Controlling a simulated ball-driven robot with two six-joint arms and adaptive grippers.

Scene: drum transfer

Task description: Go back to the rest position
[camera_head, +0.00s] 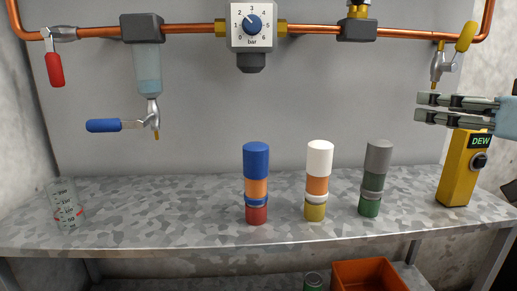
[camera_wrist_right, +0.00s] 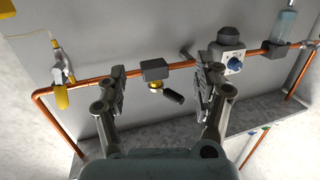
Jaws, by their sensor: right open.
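My right gripper (camera_head: 421,107) comes in from the right edge of the head view, in front of the back panel and just above the yellow DEW meter (camera_head: 464,170). Its two fingers lie nearly level, one above the other, apart and with nothing between them. In the right wrist view, the same gripper (camera_wrist_right: 162,82) shows its fingers spread wide, with the copper pipe (camera_wrist_right: 187,64) and a valve with a black handle (camera_wrist_right: 172,96) beyond the gap. My left gripper is in neither view.
Blue-topped (camera_head: 256,162), white-topped (camera_head: 320,156) and grey-topped (camera_head: 378,158) cylinders stand upright on the bench (camera_head: 165,210). A clear beaker (camera_head: 67,205) stands at left. Above hang the regulator (camera_head: 252,25), red lever (camera_head: 55,70), blue lever (camera_head: 103,125) and yellow lever (camera_head: 466,37). An orange crate (camera_head: 370,268) is below.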

